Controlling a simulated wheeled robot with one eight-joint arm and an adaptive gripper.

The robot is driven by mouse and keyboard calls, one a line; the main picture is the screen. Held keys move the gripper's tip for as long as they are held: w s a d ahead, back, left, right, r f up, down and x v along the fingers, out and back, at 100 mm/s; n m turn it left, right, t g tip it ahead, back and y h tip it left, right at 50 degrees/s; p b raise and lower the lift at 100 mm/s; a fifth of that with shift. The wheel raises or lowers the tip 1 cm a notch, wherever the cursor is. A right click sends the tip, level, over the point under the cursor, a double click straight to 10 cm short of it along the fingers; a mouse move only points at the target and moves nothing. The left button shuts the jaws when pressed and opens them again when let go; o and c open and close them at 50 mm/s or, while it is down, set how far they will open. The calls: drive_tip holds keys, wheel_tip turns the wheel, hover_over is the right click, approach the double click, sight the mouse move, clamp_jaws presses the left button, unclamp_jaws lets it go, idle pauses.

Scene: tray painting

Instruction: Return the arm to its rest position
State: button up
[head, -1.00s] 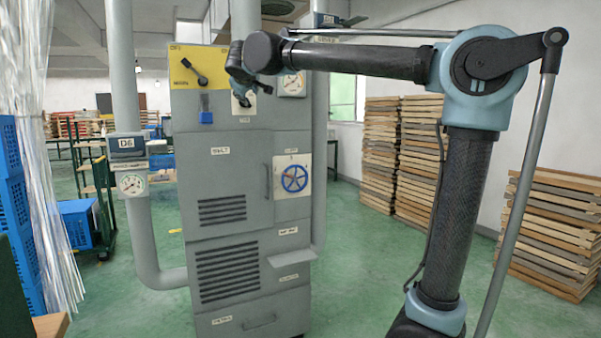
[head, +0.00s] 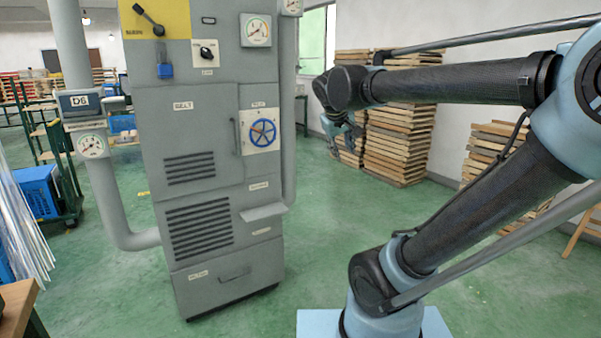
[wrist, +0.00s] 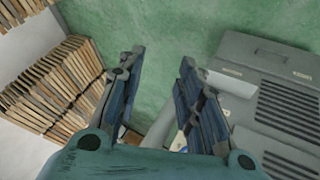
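My arm crosses the right side of the head view, bent at the elbow, with its forearm reaching left. My gripper (head: 342,134) hangs at the forearm's end, right of the grey machine and apart from it. In the wrist view my gripper (wrist: 160,85) has its two blue fingers spread wide apart. Nothing is between the fingers but the green floor and a pale pipe beyond.
The grey machine (head: 205,130) with a blue handwheel (head: 263,133) stands left of my arm. Stacks of wooden frames (head: 400,140) stand behind. A blue crate (head: 40,190) is at the left. Green floor (head: 330,220) is clear between the machine and my arm.

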drive_tip(key=s+d+f+m+g+y, duration=0.1)
drive_tip(key=s+d+f+m+g, duration=0.1)
drive_tip(key=s+f, duration=0.8)
drive_tip(key=s+d+f+m+g+y, duration=0.1)
drive_tip(key=s+d+f, duration=0.3)
drive_tip(key=s+f, duration=0.6)
wheel_tip(320, 180, down, 3)
drive_tip(key=shift+s+r+m+g+y, duration=0.1)
drive_tip(key=shift+s+m+g+y, duration=0.25)
drive_tip(key=shift+g, duration=0.35)
drive_tip(key=shift+w, duration=0.15)
drive_tip(key=shift+w+a+f, duration=0.1)
drive_tip(key=shift+w+f, duration=0.15)
drive_tip(key=shift+w, duration=0.15)
drive_tip(key=shift+c, duration=0.3)
